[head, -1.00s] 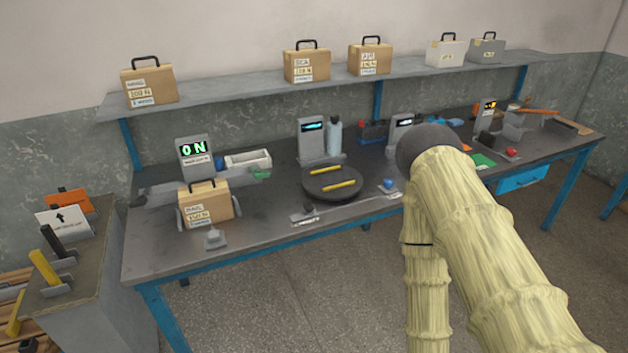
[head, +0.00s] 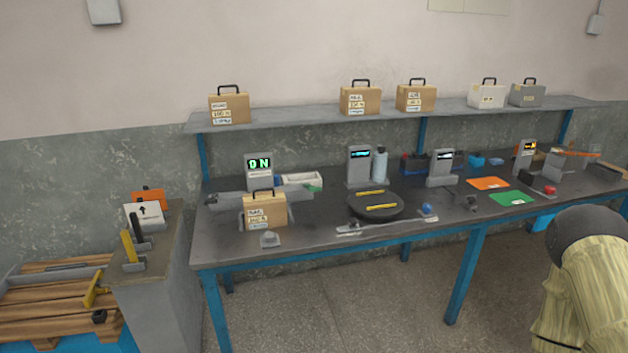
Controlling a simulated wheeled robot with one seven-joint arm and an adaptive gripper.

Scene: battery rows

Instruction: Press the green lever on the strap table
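A small green piece (head: 315,188) sits at the right end of a grey arm-like fixture on the long dark workbench (head: 330,244), beside a white tray. It is too small to tell for sure whether it is a lever. A grey display post (head: 259,171) with a green "0 N" readout stands behind the fixture. A tan case (head: 265,211) with a dark handle stands in front and hides part of the fixture. My gripper is not in view; only part of my arm shows at the lower right, well apart from the green piece.
A round black plate (head: 376,212) with yellow bars is mid-bench. Orange (head: 488,184) and green (head: 513,199) sheets lie to its right. Several cases stand on the shelf (head: 300,118). A grey cabinet (head: 163,280) and wooden pallet (head: 40,312) are at left. Floor in front is open.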

